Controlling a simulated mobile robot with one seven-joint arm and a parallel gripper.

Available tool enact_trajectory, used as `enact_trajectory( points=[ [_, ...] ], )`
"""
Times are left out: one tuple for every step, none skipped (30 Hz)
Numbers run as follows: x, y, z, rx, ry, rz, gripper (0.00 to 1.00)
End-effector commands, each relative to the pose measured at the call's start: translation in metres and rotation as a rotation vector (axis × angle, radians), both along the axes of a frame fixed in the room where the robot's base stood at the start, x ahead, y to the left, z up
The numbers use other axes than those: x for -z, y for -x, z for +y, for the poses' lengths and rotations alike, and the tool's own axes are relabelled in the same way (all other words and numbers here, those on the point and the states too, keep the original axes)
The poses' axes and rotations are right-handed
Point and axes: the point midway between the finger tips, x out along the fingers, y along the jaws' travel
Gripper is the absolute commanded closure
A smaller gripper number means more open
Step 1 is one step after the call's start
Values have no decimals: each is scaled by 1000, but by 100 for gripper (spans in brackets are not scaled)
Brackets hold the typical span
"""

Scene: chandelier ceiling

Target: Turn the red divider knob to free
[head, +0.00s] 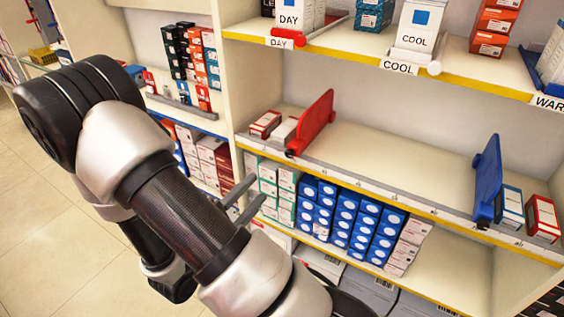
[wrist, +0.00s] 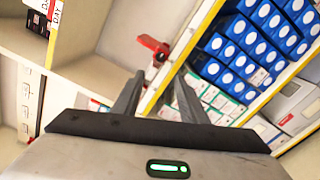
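The red divider (head: 316,122) stands upright on the middle shelf, towards its left end. Its small dark red knob (head: 291,153) sits low at the shelf's front edge. In the wrist view the red divider (wrist: 152,43) shows small, just beyond my fingertips; the knob's turn position is too small to tell. My gripper (head: 259,188) is in front of the shelving, below and left of the knob and apart from it. In the wrist view my gripper (wrist: 160,76) has its two fingers spread with nothing between them.
White and red boxes (head: 265,124) stand left of the red divider. A blue divider (head: 487,180) stands at the shelf's right, with boxes beside it. The shelf (head: 400,175) between the dividers is bare.

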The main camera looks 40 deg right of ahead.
Motion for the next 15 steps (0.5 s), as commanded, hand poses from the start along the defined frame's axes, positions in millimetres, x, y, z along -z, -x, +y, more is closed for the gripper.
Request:
enact_trajectory(
  points=[
    [0,-3,-11,7,2,-1,61],
    [0,-5,-17,7,1,-2,61],
    [0,-8,-25,8,1,-1,61],
    [0,-11,-32,8,1,-1,61],
    [1,-13,-38,8,0,-1,61],
    [1,-17,-46,9,-1,-2,61],
    [0,-19,-52,8,1,-1,61],
    [0,-22,-58,8,1,-1,61],
    [0,-25,-66,9,0,-1,61],
    [0,-28,-73,9,0,-1,61],
    [0,-31,-78,7,0,-1,61],
    [0,-33,-87,8,1,-1,61],
    [0,-36,-92,8,1,-1,61],
    [1,-38,-98,8,0,-1,61],
    [0,-41,-105,8,-1,-2,61]
  ],
)
